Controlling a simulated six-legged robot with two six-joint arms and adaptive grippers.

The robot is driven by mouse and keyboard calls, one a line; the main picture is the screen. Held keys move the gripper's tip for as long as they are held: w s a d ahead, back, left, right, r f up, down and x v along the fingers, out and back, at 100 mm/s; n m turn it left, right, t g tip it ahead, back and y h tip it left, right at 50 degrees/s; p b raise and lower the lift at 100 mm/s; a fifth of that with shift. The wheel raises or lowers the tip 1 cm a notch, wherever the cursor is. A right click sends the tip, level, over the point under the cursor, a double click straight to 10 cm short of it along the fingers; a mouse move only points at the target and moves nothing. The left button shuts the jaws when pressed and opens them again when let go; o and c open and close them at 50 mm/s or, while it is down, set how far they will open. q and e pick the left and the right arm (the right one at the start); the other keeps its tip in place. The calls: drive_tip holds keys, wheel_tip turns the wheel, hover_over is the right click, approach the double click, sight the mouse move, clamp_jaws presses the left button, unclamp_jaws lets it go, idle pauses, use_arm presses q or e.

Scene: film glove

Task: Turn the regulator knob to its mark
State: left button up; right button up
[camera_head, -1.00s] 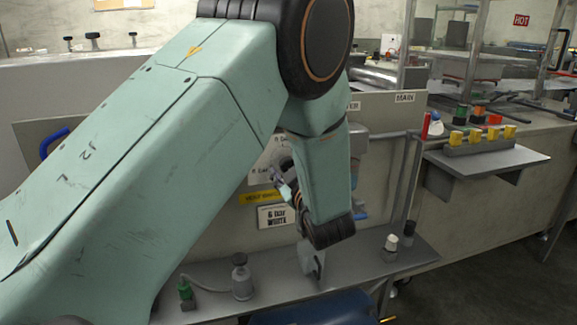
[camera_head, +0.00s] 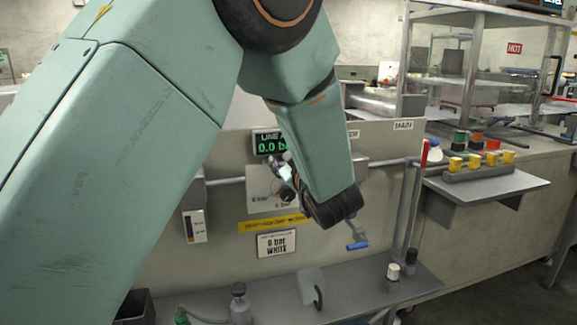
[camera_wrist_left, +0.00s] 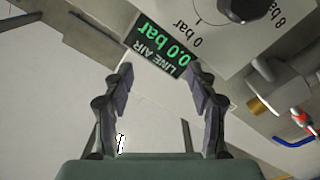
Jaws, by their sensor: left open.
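The regulator knob is black and shows at the top of the left wrist view (camera_wrist_left: 245,8), cut off by the edge, on a pale dial plate (camera_wrist_left: 215,38) marked 0 bar and 8 bar. In the head view the plate (camera_head: 257,203) is partly covered by my arm and gripper. A green display (camera_head: 268,144) reads 0.0 bar; it is upside down in the left wrist view (camera_wrist_left: 162,48). My left gripper (camera_wrist_left: 160,78) is open and empty, its fingers pointing toward the display, apart from the knob. A sign (camera_head: 277,243) reads 6 bar WHITE.
A horizontal grey pipe (camera_head: 225,181) runs along the panel. A red-topped lever (camera_head: 424,152) stands further right. The shelf (camera_head: 345,293) below holds a bottle (camera_head: 240,303) and a white-capped fitting (camera_head: 393,272).

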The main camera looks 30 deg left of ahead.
use_arm(q)
drive_tip(key=shift+d, duration=0.1)
drive_tip(key=shift+d+f+p, duration=0.1)
drive_tip(key=shift+p, duration=0.35)
wheel_tip(320, 180, down, 4)
drive_tip(key=s+d+m+p, duration=0.1)
drive_tip(key=d+m+p, duration=0.1)
drive_tip(key=m+p, duration=0.65)
drive_tip(key=p, duration=0.1)
approach(289, 196)
drive_tip(key=x, duration=0.4)
drive_tip(key=shift+a, duration=0.1)
drive_tip(key=b+x, duration=0.2)
drive_tip(key=x, duration=0.4)
drive_tip(key=shift+f, duration=0.1)
drive_tip(key=shift+w+a, duration=0.3)
drive_tip(key=c, duration=1.2)
